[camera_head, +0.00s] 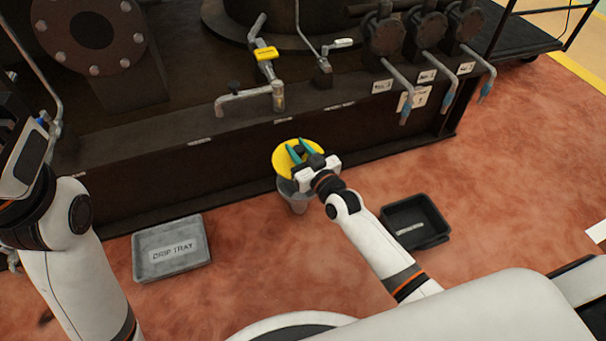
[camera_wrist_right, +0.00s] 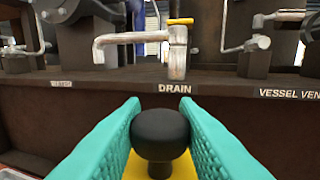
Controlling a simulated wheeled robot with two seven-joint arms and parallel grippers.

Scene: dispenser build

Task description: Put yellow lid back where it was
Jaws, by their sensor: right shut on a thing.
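The yellow lid (camera_head: 284,161) is a round disc with a black knob (camera_wrist_right: 160,135). My right gripper (camera_head: 299,150) is shut on the knob, with a teal finger on each side of it. In the right wrist view a part of the lid's yellow top (camera_wrist_right: 134,168) shows below the knob. A grey bucket (camera_head: 298,204) stands on the floor directly below the lid and gripper, partly hidden by them. I cannot tell whether the lid touches the bucket's rim. My left arm stands at the left edge; its fingers are out of sight.
A dark machine base (camera_head: 165,165) with pipes and valves runs behind the bucket. The drain pipe (camera_wrist_right: 177,60) has a yellow handle. A grey drip tray (camera_head: 172,268) lies to the left, and a black bin (camera_head: 440,236) to the right.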

